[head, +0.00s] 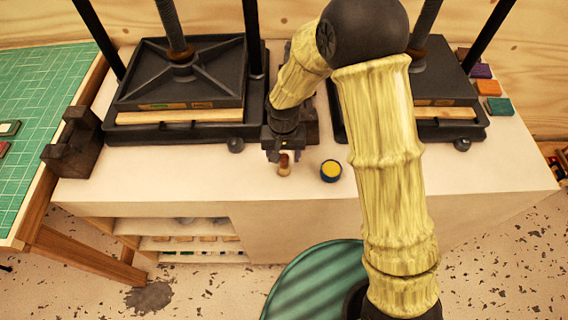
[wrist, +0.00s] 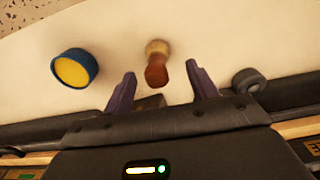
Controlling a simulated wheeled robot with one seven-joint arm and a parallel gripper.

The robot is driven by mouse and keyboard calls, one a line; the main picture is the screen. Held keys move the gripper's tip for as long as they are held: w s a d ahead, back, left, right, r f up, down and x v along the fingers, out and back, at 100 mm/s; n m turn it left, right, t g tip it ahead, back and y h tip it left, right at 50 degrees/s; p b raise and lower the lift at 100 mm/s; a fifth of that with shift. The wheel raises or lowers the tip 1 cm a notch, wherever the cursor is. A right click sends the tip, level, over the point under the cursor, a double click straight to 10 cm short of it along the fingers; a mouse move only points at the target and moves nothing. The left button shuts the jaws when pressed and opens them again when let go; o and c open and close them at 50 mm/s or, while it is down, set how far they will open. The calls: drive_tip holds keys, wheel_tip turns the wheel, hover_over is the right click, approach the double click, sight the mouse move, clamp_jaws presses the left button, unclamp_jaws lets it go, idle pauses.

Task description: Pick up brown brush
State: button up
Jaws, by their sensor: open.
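The brown brush (head: 284,166) is small, with a reddish-brown part and a pale tan part. It is on the white counter, near the front edge, in the head view. In the wrist view the brush (wrist: 157,66) lies between and just beyond my fingertips, its brown part toward my gripper. My gripper (wrist: 161,80) is open and empty, with a dark finger on each side of the brush's line and a gap to both. In the head view my gripper (head: 283,150) is right at the brush, and the fingers are partly hidden.
A blue round tin with a yellow top (head: 331,171) stands right of the brush. Black presses (head: 185,85) stand at the back left and behind my arm. A dark metal block (head: 73,142) sits at the counter's left end. The counter front (head: 200,184) is clear.

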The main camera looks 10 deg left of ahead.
sight(284, 165)
drive_tip(key=shift+s+d+f+p, duration=0.15)
drive_tip(key=shift+f+p, duration=0.2)
drive_tip(key=shift+f, duration=0.85)
drive_tip(key=shift+s+f+p, duration=0.1)
drive_tip(key=shift+f+p, duration=0.2)
drive_tip(key=shift+f, duration=0.85)
drive_tip(key=c, duration=1.1)
drive_tip(key=shift+r, duration=0.1)
wheel_tip(284, 165, up, 10)
drive_tip(key=shift+b, duration=0.95)
